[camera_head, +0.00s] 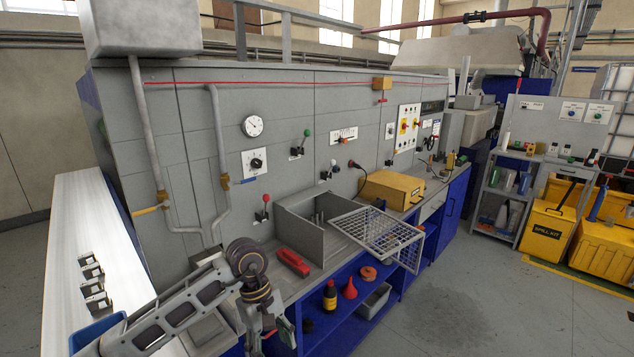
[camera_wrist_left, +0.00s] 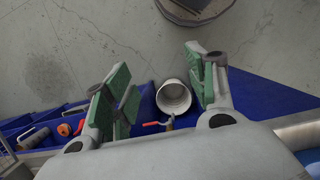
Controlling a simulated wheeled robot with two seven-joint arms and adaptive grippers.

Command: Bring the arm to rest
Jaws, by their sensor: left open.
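My left arm comes in from the lower left in the head view and bends down at its dark wrist joint. My left gripper (camera_head: 277,335) hangs at the front edge of the bench, partly cut off by the frame. In the left wrist view the gripper (camera_wrist_left: 163,88) is open, with its green-padded fingers wide apart and nothing between them in its grip. A white round container (camera_wrist_left: 173,98) and a red-handled valve (camera_wrist_left: 167,123) show beyond and below the fingers. My right gripper is not in view.
The grey machine panel (camera_head: 290,100) stands behind the bench. A bottle (camera_head: 330,297) and a red funnel (camera_head: 350,288) stand on the blue shelf below. The floor (camera_head: 490,300) at right is clear.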

